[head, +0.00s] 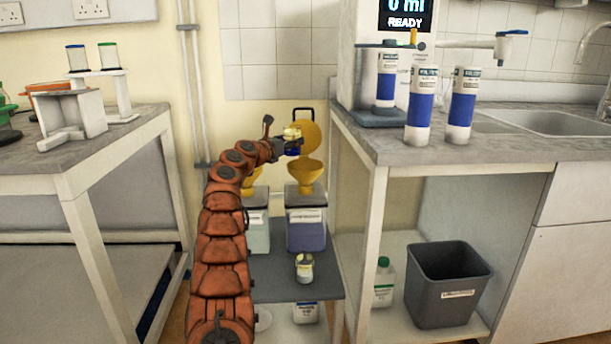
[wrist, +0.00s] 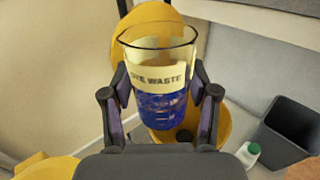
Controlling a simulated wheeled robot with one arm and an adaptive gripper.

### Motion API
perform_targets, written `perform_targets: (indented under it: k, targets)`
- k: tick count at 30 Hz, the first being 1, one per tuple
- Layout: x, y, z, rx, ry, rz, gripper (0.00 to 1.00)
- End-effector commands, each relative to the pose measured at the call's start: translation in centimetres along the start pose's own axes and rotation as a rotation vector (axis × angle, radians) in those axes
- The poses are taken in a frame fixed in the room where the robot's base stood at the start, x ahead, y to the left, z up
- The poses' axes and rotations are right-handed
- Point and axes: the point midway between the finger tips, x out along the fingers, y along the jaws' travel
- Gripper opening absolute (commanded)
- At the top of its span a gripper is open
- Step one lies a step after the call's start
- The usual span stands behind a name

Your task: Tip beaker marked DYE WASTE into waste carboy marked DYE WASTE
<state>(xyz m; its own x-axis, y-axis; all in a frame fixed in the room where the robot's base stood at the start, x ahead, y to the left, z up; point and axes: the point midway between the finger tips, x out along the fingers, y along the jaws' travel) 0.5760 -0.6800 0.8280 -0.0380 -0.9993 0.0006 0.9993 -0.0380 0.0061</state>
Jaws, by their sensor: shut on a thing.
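My gripper (head: 288,142) is shut on a clear glass beaker (wrist: 157,62) with blue liquid in its lower part. Its pale label reads "…E WASTE", the first letters partly cut off. The beaker also shows small in the head view (head: 294,150), above the right-hand yellow funnel (head: 305,176). That funnel has its round lid (head: 311,139) raised and sits on a carboy (head: 306,236) with violet-blue contents. In the wrist view the funnel (wrist: 222,128) lies behind and below the beaker. The carboy's label is too small to read.
A second carboy (head: 257,238) with pale green contents and a yellow funnel stands to the left, partly behind my arm. A small labelled container (head: 304,270) stands in front on the grey shelf (head: 275,290). Benches flank both sides; the right bench's leg (head: 366,255) is close. A grey bin (head: 447,285) stands right.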

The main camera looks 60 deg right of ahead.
Motion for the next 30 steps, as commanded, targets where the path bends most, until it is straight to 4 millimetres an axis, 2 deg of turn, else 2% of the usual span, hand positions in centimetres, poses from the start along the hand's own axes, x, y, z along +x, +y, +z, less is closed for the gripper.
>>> perform_targets:
  k: [1, 12, 25, 29, 30]
  targets:
    - [0.0, -0.8, -0.7, 0.002, -0.001, -0.03, 0.2]
    - [-2.0, -6.8, -1.3, 0.003, -0.003, -0.26, 0.2]
    - [-4.3, -11.2, -4.2, 0.002, -0.003, -0.415, 0.2]
    - [-4.7, -12.2, -5.2, 0.002, -0.003, -0.445, 0.2]
    - [-4.3, -12.5, -5.6, 0.0, -0.003, -0.453, 0.2]
